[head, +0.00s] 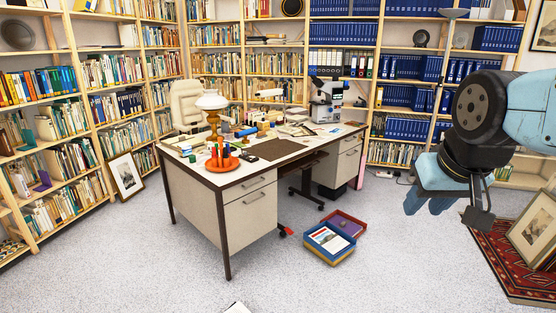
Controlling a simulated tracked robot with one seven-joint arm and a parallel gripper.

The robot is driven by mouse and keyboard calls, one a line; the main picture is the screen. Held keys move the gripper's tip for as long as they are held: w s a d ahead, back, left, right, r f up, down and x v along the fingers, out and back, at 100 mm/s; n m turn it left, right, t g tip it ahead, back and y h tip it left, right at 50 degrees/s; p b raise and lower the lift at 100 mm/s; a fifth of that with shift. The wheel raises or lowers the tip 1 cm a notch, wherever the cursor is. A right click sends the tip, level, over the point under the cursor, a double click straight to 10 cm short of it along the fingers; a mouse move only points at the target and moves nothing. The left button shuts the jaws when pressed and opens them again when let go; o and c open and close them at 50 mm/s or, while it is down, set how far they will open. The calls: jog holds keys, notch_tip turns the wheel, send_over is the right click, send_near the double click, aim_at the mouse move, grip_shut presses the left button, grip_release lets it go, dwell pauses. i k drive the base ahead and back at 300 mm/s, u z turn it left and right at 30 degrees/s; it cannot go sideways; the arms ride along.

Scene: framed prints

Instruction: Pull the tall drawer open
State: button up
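A desk (290,150) with a pale top stands in the middle of the head view. Its left pedestal has a shallow upper drawer (235,190) and a tall lower drawer (250,222), each with a bar handle; both look closed. The right pedestal also has a shallow drawer (349,141) above a taller one (347,168), and these look closed too. My gripper (428,207) hangs in the air at the right of the view, well apart from the desk. It points downward and holds nothing that I can see. The gap between its fingers is not clear.
A blue tray (328,257) with prints and a red tray (357,222) lie on the floor at the desk's front right. A patterned rug (500,270) with framed pictures (535,228) is at the right edge. Bookshelves line the walls. Grey floor before the left pedestal is mostly clear.

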aim_at(249, 217)
jog(key=u, duration=0.1)
jog(key=i, duration=1.4)
jog(key=u, duration=0.1)
